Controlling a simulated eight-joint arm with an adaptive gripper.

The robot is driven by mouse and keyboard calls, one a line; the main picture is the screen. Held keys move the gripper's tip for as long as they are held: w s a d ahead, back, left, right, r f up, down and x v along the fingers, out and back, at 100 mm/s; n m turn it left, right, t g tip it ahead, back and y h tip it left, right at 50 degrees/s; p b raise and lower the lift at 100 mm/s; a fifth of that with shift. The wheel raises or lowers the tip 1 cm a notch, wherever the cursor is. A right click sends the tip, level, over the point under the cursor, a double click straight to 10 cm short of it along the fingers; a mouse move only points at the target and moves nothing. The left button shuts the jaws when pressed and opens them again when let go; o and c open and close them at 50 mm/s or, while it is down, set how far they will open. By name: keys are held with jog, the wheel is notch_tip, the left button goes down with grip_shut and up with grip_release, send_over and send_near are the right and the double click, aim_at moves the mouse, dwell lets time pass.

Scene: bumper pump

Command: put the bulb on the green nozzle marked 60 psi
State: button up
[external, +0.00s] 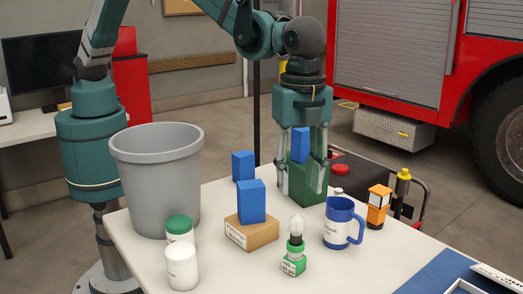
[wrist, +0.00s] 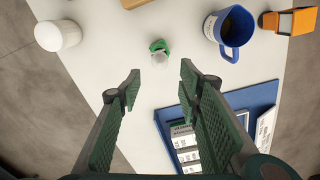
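A clear bulb (external: 296,227) stands upright over a green nozzle (external: 294,263) with a white label at the front of the table; the label's print is too small to read surely. My gripper (external: 303,190) points down, behind the bulb in the external view. In the wrist view my gripper (wrist: 160,78) has its fingers wide apart with nothing between them.
A blue mug (external: 338,224) stands right of the bulb, with an orange lantern (external: 378,205) beyond. A cardboard box (external: 250,233) bearing a blue block (external: 251,202) and white jars (external: 182,268) stand left. A blue mat (external: 432,276) lies front right.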

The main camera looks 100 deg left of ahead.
jog(key=shift+r, duration=0.85)
jog(key=s+a+r+n+t, duration=0.15)
jog(key=s+a+r, duration=0.25)
jog(key=a+r, duration=0.45)
jog(key=s+a+r+n+t+h, duration=0.15)
jog(key=s+a+r, duration=0.35)
jog(key=a, duration=0.7)
jog(key=s+a+r+n+y, duration=0.1)
jog(key=s+a+r+n, duration=0.2)
jog(key=a+r, duration=0.6)
jog(key=s+a+r+n+t, duration=0.2)
jog(key=s+a+n, duration=0.1)
jog(key=s+a, duration=1.1)
jog(key=s+a+f+n+t, duration=0.1)
jog(key=s+a+f, duration=0.2)
jog(key=s, duration=0.4)
jog(key=s+a+f+n+t, duration=0.1)
jog(key=s+a+f+n, duration=0.1)
jog(key=s+a, duration=0.4)
jog(key=shift+s+f+n, duration=0.3)
jog(key=shift+s+f, duration=0.25)
jog(key=shift+s, duration=0.65)
jog(key=shift+a+f, duration=0.1)
